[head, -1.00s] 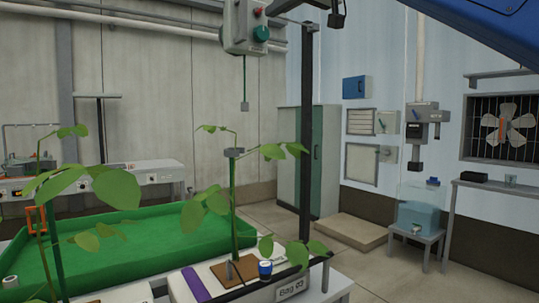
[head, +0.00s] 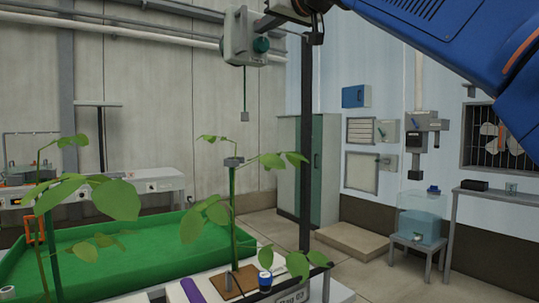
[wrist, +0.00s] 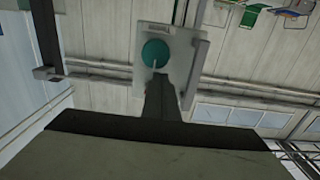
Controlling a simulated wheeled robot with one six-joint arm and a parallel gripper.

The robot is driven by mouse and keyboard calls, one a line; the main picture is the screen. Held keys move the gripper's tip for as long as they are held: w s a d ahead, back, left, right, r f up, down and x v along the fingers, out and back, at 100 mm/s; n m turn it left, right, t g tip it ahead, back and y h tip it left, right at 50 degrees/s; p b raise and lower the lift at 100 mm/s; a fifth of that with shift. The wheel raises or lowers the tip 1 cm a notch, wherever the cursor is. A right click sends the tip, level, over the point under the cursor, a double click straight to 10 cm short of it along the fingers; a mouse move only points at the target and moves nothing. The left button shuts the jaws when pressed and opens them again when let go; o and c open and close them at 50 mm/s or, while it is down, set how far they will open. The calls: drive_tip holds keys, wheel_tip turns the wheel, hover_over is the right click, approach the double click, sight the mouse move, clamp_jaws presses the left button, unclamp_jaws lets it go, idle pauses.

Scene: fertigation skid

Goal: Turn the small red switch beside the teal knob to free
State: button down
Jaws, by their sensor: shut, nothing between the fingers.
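A grey control box (head: 237,47) hangs at the top of the head view, on the bar of a dark post. Its teal knob (head: 261,45) faces right. The wrist view shows the box (wrist: 182,42) and the teal knob (wrist: 155,53) from the front, with a pale pointer line on the knob. A sliver of red (wrist: 147,91), likely the small switch, shows at the left edge of my gripper (wrist: 159,77). The gripper hides most of it, so its setting and any contact cannot be told. My gripper is shut and empty, its tip close to the knob.
A dark upright post (head: 306,150) stands just right of the box. A pull cord with a grey end (head: 244,116) hangs below it. Leafy plants (head: 232,200) and a green trough (head: 150,240) lie below. The back wall is behind.

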drive_tip(key=shift+w+a, duration=0.35)
drive_tip(key=shift+w, duration=0.15)
drive_tip(key=shift+d+r, duration=0.1)
drive_tip(key=shift+r, duration=0.1)
idle(0.5)
drive_tip(key=shift+w+d, duration=0.3)
drive_tip(key=shift+d, duration=0.1)
idle(0.3)
drive_tip(key=shift+w+d+r, duration=0.2)
drive_tip(key=shift+w+d, duration=0.05)
drive_tip(key=shift+d, duration=0.25)
drive_tip(key=shift+d+f, duration=0.15)
idle(0.4)
